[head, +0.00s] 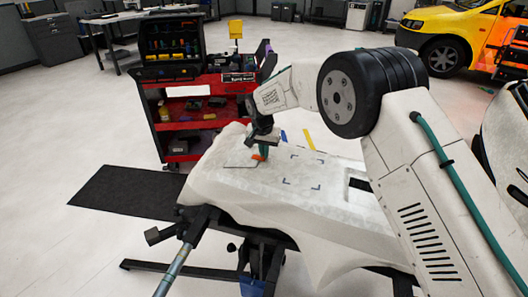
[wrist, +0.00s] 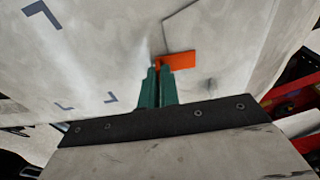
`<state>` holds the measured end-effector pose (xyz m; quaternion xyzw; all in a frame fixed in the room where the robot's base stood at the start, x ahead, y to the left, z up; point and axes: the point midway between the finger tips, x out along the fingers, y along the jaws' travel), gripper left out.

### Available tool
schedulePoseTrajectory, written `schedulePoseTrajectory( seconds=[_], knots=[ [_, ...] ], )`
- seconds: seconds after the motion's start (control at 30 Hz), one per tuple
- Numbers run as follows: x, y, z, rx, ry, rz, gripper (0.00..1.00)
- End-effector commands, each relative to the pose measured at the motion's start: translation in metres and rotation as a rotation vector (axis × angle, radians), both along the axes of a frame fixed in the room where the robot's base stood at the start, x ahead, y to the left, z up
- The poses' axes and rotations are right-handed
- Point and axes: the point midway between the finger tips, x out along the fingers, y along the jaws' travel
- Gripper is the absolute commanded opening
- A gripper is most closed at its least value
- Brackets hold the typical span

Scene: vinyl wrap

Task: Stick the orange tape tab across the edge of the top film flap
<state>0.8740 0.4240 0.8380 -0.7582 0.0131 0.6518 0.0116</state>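The orange tape tab (wrist: 180,60) sticks out to the right of my gripper's (wrist: 157,72) green fingertips in the wrist view. The fingers are close together, with a sliver of orange between their tips. The tab lies close to the thin dark outline of a film flap (wrist: 182,32), at its near edge; whether it touches the film is unclear. In the head view the tab (head: 257,157) shows just below my gripper (head: 263,152), at the right side of the flap (head: 238,160) on the pale film-covered panel (head: 290,205).
Dark corner marks (head: 288,182) are on the panel right of the gripper. A yellow strip (head: 309,139) and a blue strip (head: 283,136) lie near its far edge. A red tool cart (head: 203,108) stands behind the panel. A black mat (head: 125,190) lies on the floor at left.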

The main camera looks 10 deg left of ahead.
Motion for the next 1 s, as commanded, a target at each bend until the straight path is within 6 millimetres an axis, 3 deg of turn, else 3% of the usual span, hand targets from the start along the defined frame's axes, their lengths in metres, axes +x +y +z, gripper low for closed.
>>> schedulePoseTrajectory(
  seconds=[0.07, 0.17, 0.2, 0.53, 1.0],
  knots=[
    [-0.001, 0.000, -0.001, -0.001, 0.002, 0.000, 0.00],
    [-0.001, 0.000, -0.001, -0.001, 0.002, 0.000, 0.26],
    [-0.001, 0.000, -0.001, -0.001, 0.001, 0.000, 0.29],
    [-0.001, 0.000, 0.005, 0.000, 0.000, 0.000, 0.29],
    [-0.011, 0.001, 0.071, 0.000, 0.001, 0.000, 0.29]
  ],
)
